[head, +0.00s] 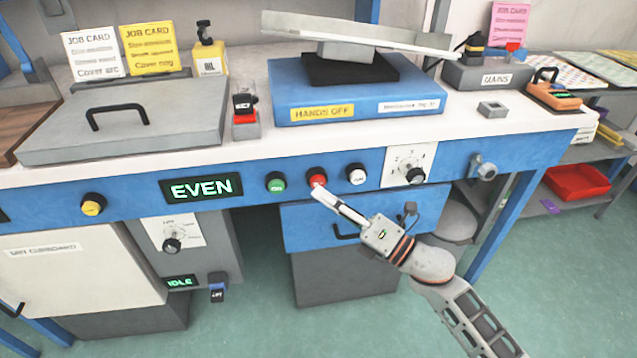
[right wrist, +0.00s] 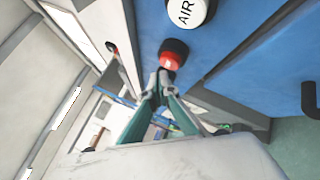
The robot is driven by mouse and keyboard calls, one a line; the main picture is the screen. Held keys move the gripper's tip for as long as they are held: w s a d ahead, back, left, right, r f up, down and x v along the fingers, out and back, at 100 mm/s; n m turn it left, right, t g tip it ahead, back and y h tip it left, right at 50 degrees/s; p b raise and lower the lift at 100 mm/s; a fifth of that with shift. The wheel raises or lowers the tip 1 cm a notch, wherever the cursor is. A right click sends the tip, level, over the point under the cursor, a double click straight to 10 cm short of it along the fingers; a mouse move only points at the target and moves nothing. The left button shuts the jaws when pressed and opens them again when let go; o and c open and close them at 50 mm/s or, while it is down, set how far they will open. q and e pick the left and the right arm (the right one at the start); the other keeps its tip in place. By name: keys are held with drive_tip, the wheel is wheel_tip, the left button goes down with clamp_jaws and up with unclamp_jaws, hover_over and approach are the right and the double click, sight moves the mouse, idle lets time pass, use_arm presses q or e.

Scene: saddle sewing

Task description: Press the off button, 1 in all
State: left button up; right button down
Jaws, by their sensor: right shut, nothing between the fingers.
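The red off button (head: 317,181) sits in a dark collar on the blue front panel, between a green button and a white one. It also shows in the right wrist view (right wrist: 170,62), straight in front of my fingertips. My right gripper (head: 324,194) is shut and empty, with its tips at the lower edge of the red button. In the right wrist view the fingertips (right wrist: 158,77) look very close to the button or touching it; I cannot tell which. Any lettering on the red button is not readable. My left gripper is not in view.
The green button (head: 276,182) is to the left and the white AIR button (head: 357,174) to the right. A dial (head: 408,167) and a clamp knob (head: 483,167) are further right. The display (head: 202,188) reads EVEN. A blue drawer (head: 335,225) hangs below the panel.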

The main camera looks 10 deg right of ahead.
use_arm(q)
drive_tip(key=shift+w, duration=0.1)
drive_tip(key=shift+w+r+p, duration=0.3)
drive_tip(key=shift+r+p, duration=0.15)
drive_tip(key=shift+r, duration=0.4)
use_arm(e)
drive_tip(key=shift+s, duration=2.5)
